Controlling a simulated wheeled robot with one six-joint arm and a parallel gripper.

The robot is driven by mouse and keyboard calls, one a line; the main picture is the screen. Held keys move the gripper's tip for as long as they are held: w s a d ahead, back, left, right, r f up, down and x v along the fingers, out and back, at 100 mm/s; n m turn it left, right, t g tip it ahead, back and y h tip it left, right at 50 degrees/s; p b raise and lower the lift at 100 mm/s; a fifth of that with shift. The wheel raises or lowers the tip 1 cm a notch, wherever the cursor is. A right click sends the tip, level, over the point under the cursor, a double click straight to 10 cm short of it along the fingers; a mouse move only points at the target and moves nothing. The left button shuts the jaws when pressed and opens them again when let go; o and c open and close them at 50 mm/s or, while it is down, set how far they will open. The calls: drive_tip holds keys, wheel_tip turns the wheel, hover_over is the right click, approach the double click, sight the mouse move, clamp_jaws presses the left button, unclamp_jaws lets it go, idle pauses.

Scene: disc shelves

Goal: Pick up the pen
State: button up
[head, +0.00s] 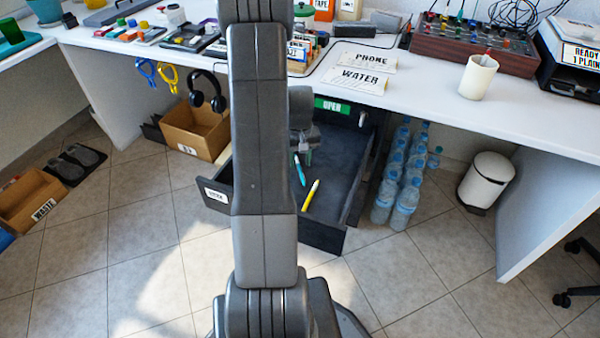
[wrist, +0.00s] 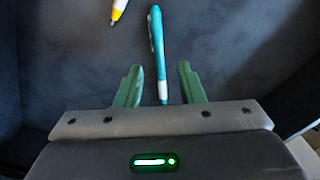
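A teal pen (wrist: 157,45) with a white tip lies in the open dark drawer (head: 335,165). In the wrist view its tip end is between the two green fingers of my gripper (wrist: 160,82), with a gap on each side. The gripper is open and holds nothing. In the head view the teal pen (head: 299,170) shows just below my gripper (head: 303,152), which is partly hidden by my arm. A yellow pen (head: 311,195) lies in the same drawer; its white tip end (wrist: 117,10) shows at the top of the wrist view, left of the teal pen.
The white desk (head: 440,105) overhangs the drawer. Water bottles (head: 405,185) and a white bin (head: 487,180) stand on the floor to the right. The drawer floor around the pens is mostly bare.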

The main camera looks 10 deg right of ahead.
sight(300, 168)
drive_tip(key=shift+f, duration=1.25)
drive_tip(key=shift+f, duration=0.1)
drive_tip(key=shift+c, duration=0.2)
clamp_jaws()
